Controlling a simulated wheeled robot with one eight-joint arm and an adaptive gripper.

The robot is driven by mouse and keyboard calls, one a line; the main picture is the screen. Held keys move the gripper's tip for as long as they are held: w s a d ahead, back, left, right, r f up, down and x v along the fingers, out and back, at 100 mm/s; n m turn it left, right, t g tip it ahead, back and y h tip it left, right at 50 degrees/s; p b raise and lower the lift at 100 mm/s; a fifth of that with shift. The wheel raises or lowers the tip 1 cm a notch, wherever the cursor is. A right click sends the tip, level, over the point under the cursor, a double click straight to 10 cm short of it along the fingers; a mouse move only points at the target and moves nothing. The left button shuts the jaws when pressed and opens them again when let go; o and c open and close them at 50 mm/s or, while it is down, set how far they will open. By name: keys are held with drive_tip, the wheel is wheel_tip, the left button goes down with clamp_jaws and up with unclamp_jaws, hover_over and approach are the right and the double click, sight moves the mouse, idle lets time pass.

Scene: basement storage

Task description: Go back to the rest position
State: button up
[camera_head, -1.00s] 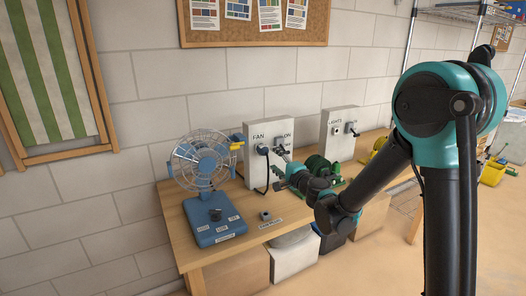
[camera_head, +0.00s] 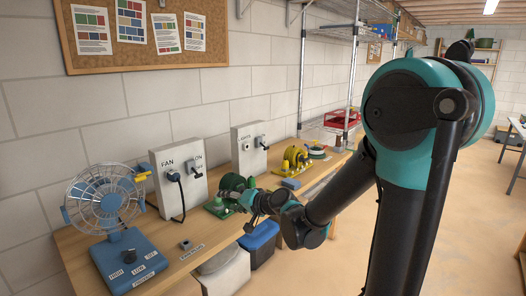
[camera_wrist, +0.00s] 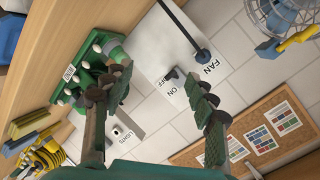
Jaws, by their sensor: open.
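My gripper (camera_head: 240,199) is out over the workbench (camera_head: 190,262), in front of the wall panels. In the wrist view its two fingers (camera_wrist: 157,82) are wide apart with nothing between them. The white FAN panel (camera_head: 181,178) has a black plug and cord in it and a lever switch (camera_head: 197,171) marked ON and OFF. That switch also shows between the fingers in the wrist view (camera_wrist: 172,75), apart from them. My arm is stretched forward and low, its elbow high at the right of the head view.
A blue fan (camera_head: 118,225) stands at the bench's left. A white LIGHTS panel (camera_head: 248,149), a green device (camera_head: 230,183) and a yellow reel (camera_head: 294,157) stand further right. Bins (camera_head: 259,238) sit below. A metal shelf (camera_head: 330,75) stands behind. Open floor (camera_head: 345,265) lies right.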

drive_tip(key=s+d+f+g+h, duration=0.1)
drive_tip(key=s+d+f+h, duration=0.2)
drive_tip(key=d, duration=0.7)
drive_tip(key=s+d+f+n+g+h, duration=0.1)
drive_tip(key=s+d+f+g+h, duration=0.1)
drive_tip(key=s+d+f+h, duration=0.2)
drive_tip(key=s+d+f+g+h, duration=0.1)
drive_tip(key=s+d+f+h, duration=0.3)
drive_tip(key=s+d+f, duration=0.3)
drive_tip(key=s+d, duration=0.5)
drive_tip(key=d, duration=0.5)
drive_tip(key=shift+d+f+g, duration=0.3)
drive_tip(key=shift+f, duration=0.1)
drive_tip(key=shift+c, duration=0.5)
